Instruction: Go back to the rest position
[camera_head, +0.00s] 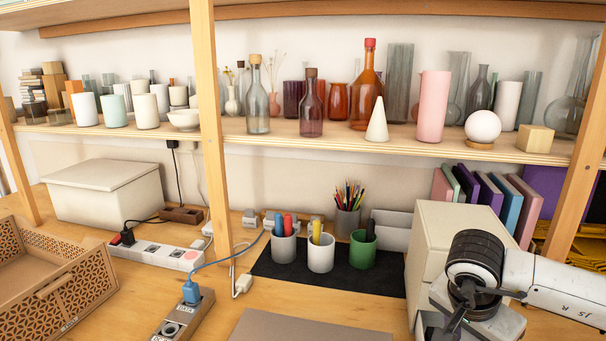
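My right arm enters from the right edge, and its end, my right gripper (456,316), is low in front of the white box (432,222). Only a dark part of the gripper shows near the bottom edge, and I cannot tell whether its fingers are open or shut. I see nothing held there. My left gripper is not in view.
Bottles, vases and candles fill the upper shelf (395,147). A wooden post (211,150) stands in front. A grey-brown board (300,327) lies at bottom centre.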

